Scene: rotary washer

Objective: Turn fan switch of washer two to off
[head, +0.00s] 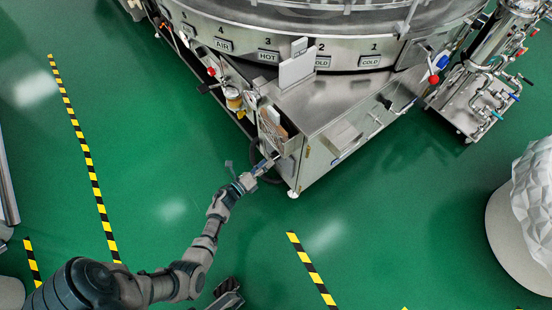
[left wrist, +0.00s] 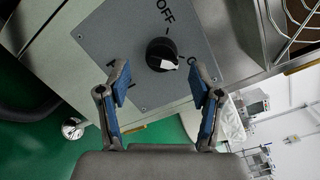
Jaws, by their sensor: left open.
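The fan switch is a round black knob (left wrist: 162,54) with a white pointer mark, on a grey panel (left wrist: 128,48) in the left wrist view. The word OFF (left wrist: 165,12) is printed above it, rotated; other lettering around it is cut off or partly hidden. The white mark points toward the lower right, away from OFF. My left gripper (left wrist: 160,95) is open, its two blue-padded fingers apart below the knob and not touching it. In the head view my left gripper (head: 266,165) is at the steel washer's (head: 325,105) front corner; the knob cannot be made out there.
A steel control cabinet juts from the round tub, with a wire-sided holder (head: 273,130) above my gripper. A dark hose loops beside it. Striped floor tape (head: 85,150) marks the green floor, which is open around the cabinet. A wrapped white drum (head: 515,235) stands right.

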